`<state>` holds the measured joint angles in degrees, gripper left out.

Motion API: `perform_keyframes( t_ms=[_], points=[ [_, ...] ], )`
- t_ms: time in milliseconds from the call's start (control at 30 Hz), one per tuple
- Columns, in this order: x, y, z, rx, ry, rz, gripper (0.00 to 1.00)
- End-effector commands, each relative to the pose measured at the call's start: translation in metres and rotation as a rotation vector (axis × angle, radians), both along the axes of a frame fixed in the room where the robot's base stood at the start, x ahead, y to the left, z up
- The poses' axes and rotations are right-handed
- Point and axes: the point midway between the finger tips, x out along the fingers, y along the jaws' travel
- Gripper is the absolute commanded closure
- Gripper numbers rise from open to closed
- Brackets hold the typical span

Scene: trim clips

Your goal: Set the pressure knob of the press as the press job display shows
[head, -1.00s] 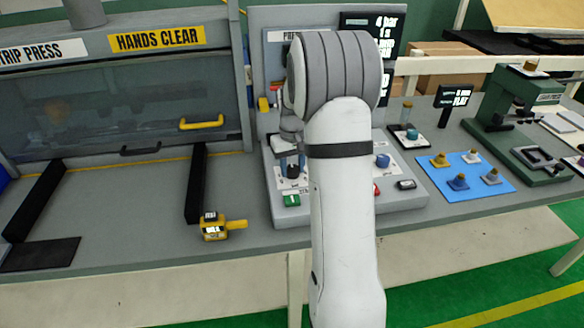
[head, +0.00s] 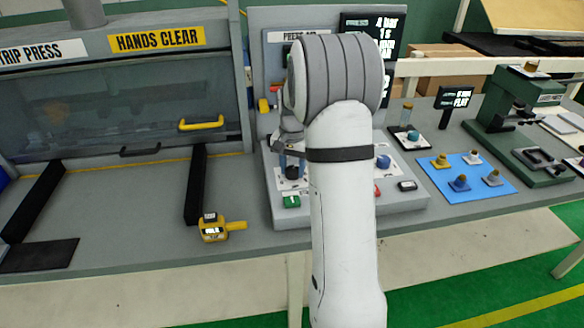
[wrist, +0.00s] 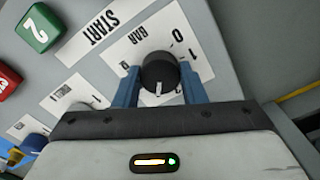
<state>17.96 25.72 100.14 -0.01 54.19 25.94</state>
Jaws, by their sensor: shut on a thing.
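The pressure knob (wrist: 158,72) is black, round, and has a white mark on the side facing my gripper. Its plate (wrist: 150,35) reads BAR, with 0 and 1 visible; my gripper hides part of the scale. My gripper (wrist: 159,85) has its two blue fingers on either side of the knob, shut on it. In the head view the knob (head: 292,172) is a small dark shape on the press's sloped panel (head: 400,199), beside my arm. The press job display (head: 390,24) is black with white text; "4 bar" and "1 s" read, lower lines partly behind my arm.
A yellow tool (head: 214,229) lies on the bench left of the panel. A blue mat (head: 440,178) with several small parts lies to the right.

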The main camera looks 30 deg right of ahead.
Motion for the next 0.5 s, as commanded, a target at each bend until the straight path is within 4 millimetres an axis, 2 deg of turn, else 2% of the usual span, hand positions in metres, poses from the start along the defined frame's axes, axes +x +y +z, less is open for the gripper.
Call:
perform_keyframes(
  t_ms=[467,500],
  points=[
    [0.0018,-0.0004,0.0025,-0.002,-0.008,-0.016,0.85],
    [0.0019,-0.0005,0.0025,-0.002,-0.008,-0.016,0.62]
  ],
)
